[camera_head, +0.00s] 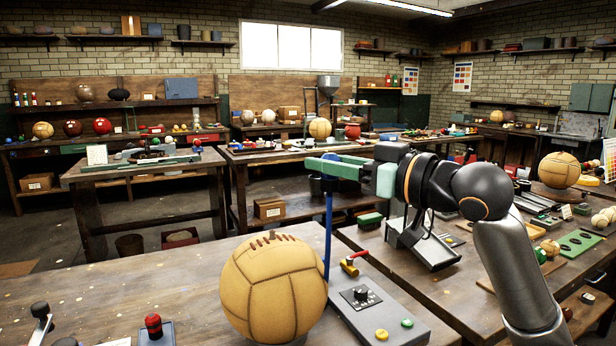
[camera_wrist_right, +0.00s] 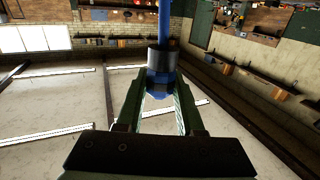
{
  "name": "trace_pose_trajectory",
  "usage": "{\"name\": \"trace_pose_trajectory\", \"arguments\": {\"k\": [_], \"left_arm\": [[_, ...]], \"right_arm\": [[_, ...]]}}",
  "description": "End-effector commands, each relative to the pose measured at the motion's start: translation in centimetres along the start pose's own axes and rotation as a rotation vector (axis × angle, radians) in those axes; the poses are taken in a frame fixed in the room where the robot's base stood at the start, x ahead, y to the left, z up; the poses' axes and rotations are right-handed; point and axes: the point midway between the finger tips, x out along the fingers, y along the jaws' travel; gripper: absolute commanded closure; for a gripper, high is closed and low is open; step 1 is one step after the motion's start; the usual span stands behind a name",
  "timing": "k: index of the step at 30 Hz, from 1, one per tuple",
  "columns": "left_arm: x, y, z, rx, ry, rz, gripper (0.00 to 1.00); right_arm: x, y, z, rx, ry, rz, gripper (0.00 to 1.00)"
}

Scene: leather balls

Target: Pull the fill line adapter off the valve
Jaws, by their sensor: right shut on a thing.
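My right gripper (camera_head: 318,167), with green fingers, is shut on the fill line adapter, well above the near bench. In the right wrist view the adapter (camera_wrist_right: 162,64) is a dark collar with blue ends between the fingertips (camera_wrist_right: 158,92). A blue line (camera_head: 328,225) runs down from the gripper past the right side of a tan laced leather ball (camera_head: 272,292). Its lower end is hidden by the ball. A small red-and-yellow fitting (camera_head: 351,264) is right of the line; I cannot tell whether it is the valve. My left gripper is out of view.
A grey control box (camera_head: 372,310) with a dial and buttons stands right of the ball. A red-knobbed device (camera_head: 153,326) is at the near left. The bench top (camera_head: 120,290) is mostly clear left of the ball. A crowded bench lies to the right, under my right arm.

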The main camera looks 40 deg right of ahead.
Motion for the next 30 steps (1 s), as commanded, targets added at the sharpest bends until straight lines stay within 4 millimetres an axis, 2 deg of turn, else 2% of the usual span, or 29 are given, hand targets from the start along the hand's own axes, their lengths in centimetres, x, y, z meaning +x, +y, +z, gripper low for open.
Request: {"name": "trace_pose_trajectory", "arguments": {"k": [7,19,30], "left_arm": [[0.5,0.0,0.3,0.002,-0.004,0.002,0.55],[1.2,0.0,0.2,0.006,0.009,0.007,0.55],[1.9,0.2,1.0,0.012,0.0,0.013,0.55]], "right_arm": [[-1.1,0.0,0.0,-0.002,0.0,0.0,1.0],[-1.1,0.0,1.4,-0.001,0.0,0.0,1.0],[-1.1,0.1,2.7,-0.001,0.0,0.0,1.0]]}}
